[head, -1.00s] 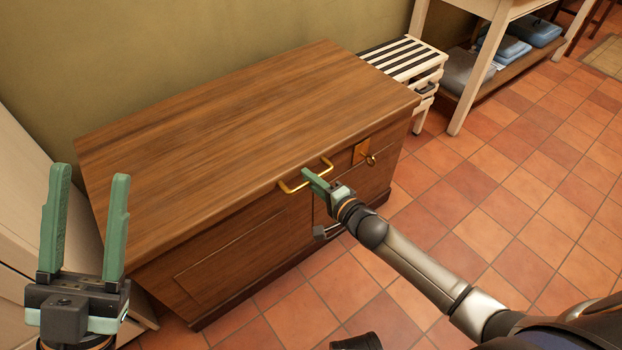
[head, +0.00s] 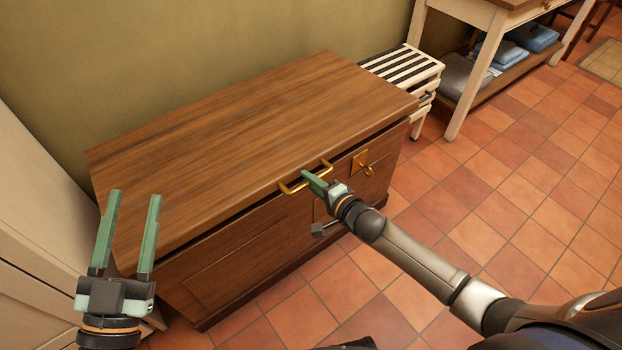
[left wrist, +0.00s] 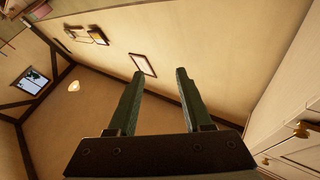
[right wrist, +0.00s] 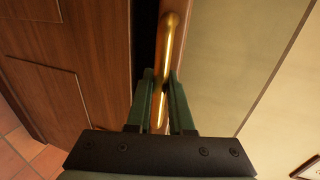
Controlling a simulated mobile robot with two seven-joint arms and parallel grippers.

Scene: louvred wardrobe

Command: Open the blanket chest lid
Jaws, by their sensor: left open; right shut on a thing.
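The blanket chest (head: 240,262) is dark brown wood and stands against the wall. Its lid (head: 250,140) is slightly raised at the front, with a thin dark gap under its edge. A brass bar handle (head: 290,188) sits on the lid's front edge. My right gripper (head: 308,178) is shut on this handle; the right wrist view shows the brass bar (right wrist: 163,70) between its fingers (right wrist: 160,90). A brass lock plate with a key (head: 361,163) is on the chest front. My left gripper (head: 132,205) is open and empty, raised at the chest's left end.
A white slatted stand (head: 405,68) is close by the chest's right end. A table with folded blue cloths (head: 505,52) on its shelf stands further right. A pale wardrobe (head: 35,210) is at the left. The tiled floor (head: 500,200) at right is clear.

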